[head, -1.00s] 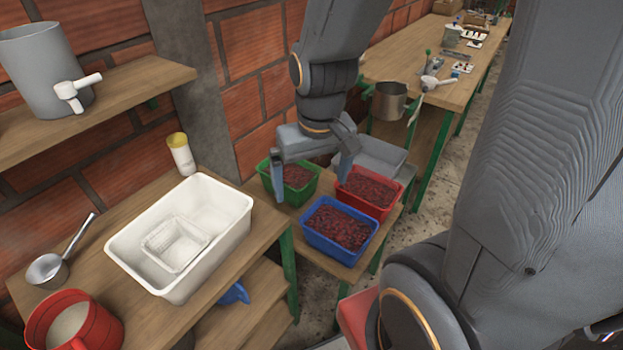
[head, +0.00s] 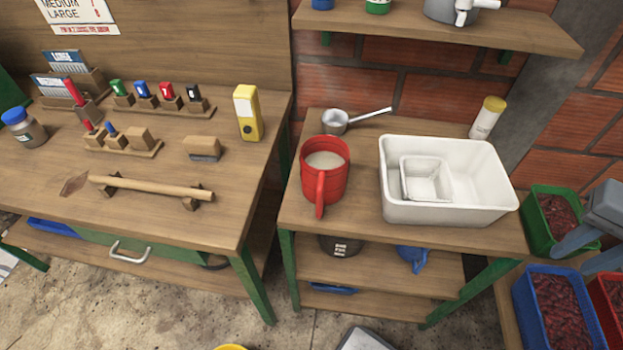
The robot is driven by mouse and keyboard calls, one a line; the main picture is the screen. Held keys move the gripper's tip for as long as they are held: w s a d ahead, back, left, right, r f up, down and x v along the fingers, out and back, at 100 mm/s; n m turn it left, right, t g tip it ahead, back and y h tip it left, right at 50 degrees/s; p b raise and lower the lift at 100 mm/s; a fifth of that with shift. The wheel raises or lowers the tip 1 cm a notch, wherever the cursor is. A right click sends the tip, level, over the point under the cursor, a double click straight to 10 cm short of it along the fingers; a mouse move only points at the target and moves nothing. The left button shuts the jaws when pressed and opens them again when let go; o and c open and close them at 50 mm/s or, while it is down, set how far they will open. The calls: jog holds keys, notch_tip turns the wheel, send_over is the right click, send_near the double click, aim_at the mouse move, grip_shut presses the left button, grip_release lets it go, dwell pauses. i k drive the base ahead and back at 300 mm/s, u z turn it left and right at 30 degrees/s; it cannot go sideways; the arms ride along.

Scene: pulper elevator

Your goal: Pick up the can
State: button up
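A white cylinder with a yellow lid (head: 487,118), the most can-like thing, stands upright at the back right of the wooden table, behind a white basin (head: 448,209). I cannot tell for sure that it is the can. My gripper (head: 580,257) is at the right edge of the view, over the crates of red berries and apart from the cylinder. Its two fingers are spread, and no held object shows between them. Part of the gripper is cut off by the picture edge.
A red jug (head: 325,172) and a metal ladle (head: 337,121) stand left of the basin. Green (head: 541,237) and blue (head: 536,319) berry crates are at the right. A workbench (head: 130,218) with tools is at the left. A shelf (head: 437,37) overhangs the table.

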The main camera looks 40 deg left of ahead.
aim_at(324, 158)
jog(key=u, duration=0.85)
jog(key=k, duration=1.1)
jog(key=u, duration=0.6)
jog(key=i, duration=0.7)
jog(key=u, duration=0.1)
